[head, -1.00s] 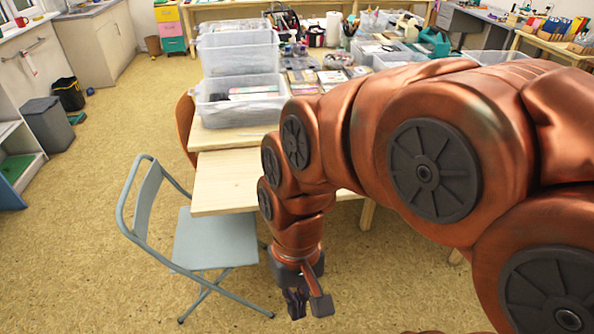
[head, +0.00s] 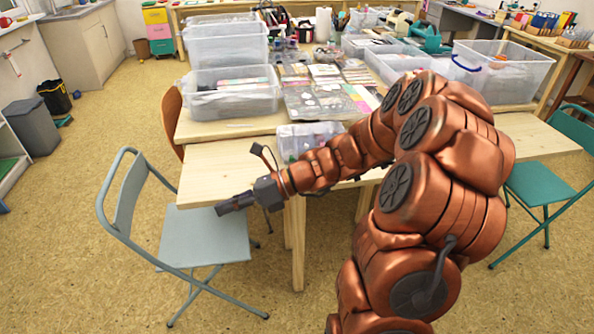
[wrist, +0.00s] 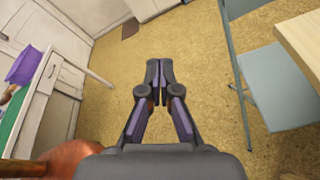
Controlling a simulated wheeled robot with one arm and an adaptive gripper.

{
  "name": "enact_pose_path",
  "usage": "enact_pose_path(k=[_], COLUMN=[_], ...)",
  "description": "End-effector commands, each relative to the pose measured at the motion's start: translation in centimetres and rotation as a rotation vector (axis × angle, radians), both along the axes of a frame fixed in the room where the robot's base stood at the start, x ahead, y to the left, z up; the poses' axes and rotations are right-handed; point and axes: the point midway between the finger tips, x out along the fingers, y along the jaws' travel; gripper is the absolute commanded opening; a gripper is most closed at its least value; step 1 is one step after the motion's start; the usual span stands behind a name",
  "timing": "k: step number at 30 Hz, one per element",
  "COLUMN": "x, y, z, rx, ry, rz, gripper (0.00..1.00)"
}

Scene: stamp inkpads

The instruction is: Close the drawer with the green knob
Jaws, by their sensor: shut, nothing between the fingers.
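My gripper (head: 222,209) is shut and empty, pointing left above the light blue folding chair's seat, near the front edge of the pale wooden table (head: 215,162). In the wrist view the closed fingers (wrist: 159,82) appear against bare floor. A small unit with yellow, pink and teal drawers (head: 160,30) stands far off at the top left of the head view. It is too small to make out its knobs. I cannot see a green knob or tell which drawer carries one.
A light blue folding chair (head: 203,236) stands at the table's left front, and a green one (head: 550,190) at the right. Clear plastic boxes (head: 235,92) and craft supplies cover the back of the table. Open floor (head: 60,240) lies to the left.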

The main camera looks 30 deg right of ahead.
Motion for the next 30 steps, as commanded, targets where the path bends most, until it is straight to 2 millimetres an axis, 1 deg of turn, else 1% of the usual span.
enact_pose_path(k=[1,2,3,5,6,8,9,11,12,14,15,18,21,24,27,30], x=[1.5,2.3,3.3,4.6,5.4,6.4,6.9,7.4,7.6,7.7,7.6,7.2,6.8,6.6,6.9,7.7], y=[-2.1,-3.3,-4.9,-7.7,-9.6,-12.6,-14.7,-17.9,-20.0,-22.9,-24.7,-28.5,-30.8,-31.9,-32.2,-31.8], z=[-1.3,-1.6,-2.2,-3.2,-3.9,-5.2,-6.1,-7.7,-8.6,-10.1,-11.1,-13.0,-14.4,-15.0,-15.1,-15.1], rx=[0.069,0.11,0.168,0.255,0.318,0.415,0.48,0.581,0.645,0.737,0.794,0.913,0.993,1.033,1.045,1.043], ry=[0.057,0.09,0.134,0.199,0.242,0.306,0.346,0.404,0.437,0.485,0.511,0.559,0.592,0.607,0.611,0.611], rz=[-0.091,-0.143,-0.211,-0.312,-0.379,-0.477,-0.54,-0.632,-0.687,-0.765,-0.811,-0.902,-0.958,-0.985,-0.992,-0.99], gripper=[0.0,0.0,0.0,0.0,0.0,0.0,0.0,0.0,0.0,0.0,0.0,0.0,0.0,0.0,0.0,0.0])
